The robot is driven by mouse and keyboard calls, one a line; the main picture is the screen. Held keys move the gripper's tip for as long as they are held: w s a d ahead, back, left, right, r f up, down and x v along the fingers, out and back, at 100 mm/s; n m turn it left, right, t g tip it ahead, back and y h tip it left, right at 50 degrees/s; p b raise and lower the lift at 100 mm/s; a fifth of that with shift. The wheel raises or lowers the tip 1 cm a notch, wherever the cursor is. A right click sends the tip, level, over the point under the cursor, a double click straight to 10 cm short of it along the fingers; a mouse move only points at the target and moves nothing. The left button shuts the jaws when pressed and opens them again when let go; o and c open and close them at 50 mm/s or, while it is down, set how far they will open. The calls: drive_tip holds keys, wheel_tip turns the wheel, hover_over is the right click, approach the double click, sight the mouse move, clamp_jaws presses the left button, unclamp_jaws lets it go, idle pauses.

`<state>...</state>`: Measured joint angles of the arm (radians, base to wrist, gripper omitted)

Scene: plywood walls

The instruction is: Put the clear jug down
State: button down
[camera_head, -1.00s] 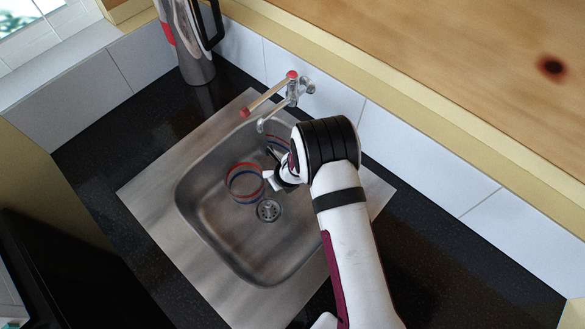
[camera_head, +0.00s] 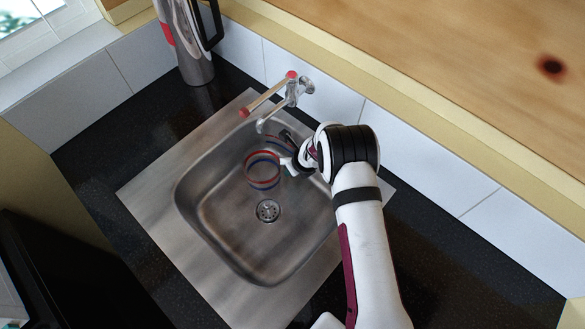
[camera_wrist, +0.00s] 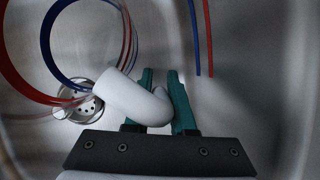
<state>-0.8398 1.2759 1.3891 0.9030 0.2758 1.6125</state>
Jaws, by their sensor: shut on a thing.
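The clear jug (camera_head: 262,186) shows mainly as a red and a blue ring over the sink basin; its clear walls are hard to make out. In the wrist view its white curved handle (camera_wrist: 130,98) lies between the two green fingers of my gripper (camera_wrist: 160,100), which is shut on it. The jug's rings are at the left there. In the head view my gripper (camera_head: 291,166) is at the jug's right side, partly hidden by the wrist. I cannot tell whether the jug's base touches the basin.
The steel sink (camera_head: 225,245) has a drain (camera_head: 268,211) below the jug. A tap with red-ended handles (camera_head: 292,92) stands behind. More red and blue arcs (camera_head: 280,143) show near the basin's back wall; their object is unclear. A steel flask (camera_head: 190,45) stands at the back left.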

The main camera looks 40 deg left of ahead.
drive_tip(key=c, duration=0.8)
unclamp_jaws()
drive_tip(key=shift+o, duration=0.2)
drive_tip(key=shift+r, duration=0.1)
drive_tip(key=s+d+r+n, duration=0.1)
drive_tip(key=d+r+n, duration=0.3)
drive_tip(key=d+r, duration=0.8)
drive_tip(key=s+d+r+n, duration=0.1)
drive_tip(key=d+r+n, duration=0.2)
drive_tip(key=d+r, duration=1)
drive_tip(key=s+d+r+n+h, duration=0.1)
drive_tip(key=s+d+r+n, duration=0.2)
drive_tip(key=s+d, duration=0.3)
drive_tip(key=s+d+r+n+g+h, duration=0.1)
drive_tip(key=s+d+r+n, duration=0.3)
drive_tip(key=s, duration=0.7)
drive_tip(key=d+r, duration=0.2)
drive_tip(key=d, duration=0.1)
drive_tip(key=shift+d+n+h, duration=0.3)
